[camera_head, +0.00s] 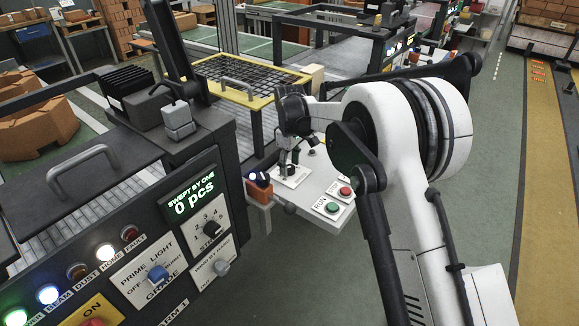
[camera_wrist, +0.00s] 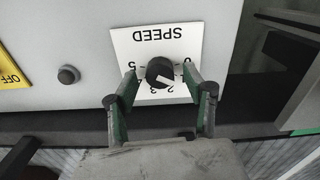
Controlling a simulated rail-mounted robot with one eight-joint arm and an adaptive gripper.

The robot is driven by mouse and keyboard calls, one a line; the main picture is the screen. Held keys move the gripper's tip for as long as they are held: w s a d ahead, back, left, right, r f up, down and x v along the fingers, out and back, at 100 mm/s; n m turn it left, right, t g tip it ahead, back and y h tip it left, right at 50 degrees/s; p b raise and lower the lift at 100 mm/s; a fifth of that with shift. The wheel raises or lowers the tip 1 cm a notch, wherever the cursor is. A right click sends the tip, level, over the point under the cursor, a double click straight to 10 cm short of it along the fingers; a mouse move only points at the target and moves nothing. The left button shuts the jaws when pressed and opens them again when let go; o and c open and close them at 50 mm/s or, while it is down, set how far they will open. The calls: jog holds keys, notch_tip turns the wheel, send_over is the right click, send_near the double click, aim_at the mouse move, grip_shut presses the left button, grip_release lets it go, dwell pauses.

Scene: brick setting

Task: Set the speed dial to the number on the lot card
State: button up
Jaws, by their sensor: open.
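The speed dial (camera_wrist: 160,73) is a round black knob on a white label (camera_wrist: 124,44) marked SPEED, seen upside down in the wrist view. Its white mark points down and right in that view, near the 2; the exact setting is hard to tell. My gripper (camera_wrist: 163,86) is open, with one green-sided finger on each side of the knob. I cannot tell if either finger touches it. In the head view, my gripper (camera_head: 291,166) points down over the label (camera_head: 298,177) on a pale panel. I cannot make out a lot card in either view.
A red button (camera_head: 346,191) and a green RUN button (camera_head: 332,207) sit close by on the panel.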

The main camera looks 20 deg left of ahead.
jog(key=shift+f, duration=0.35)
jog(key=shift+c, duration=0.5)
jog(key=c, duration=1)
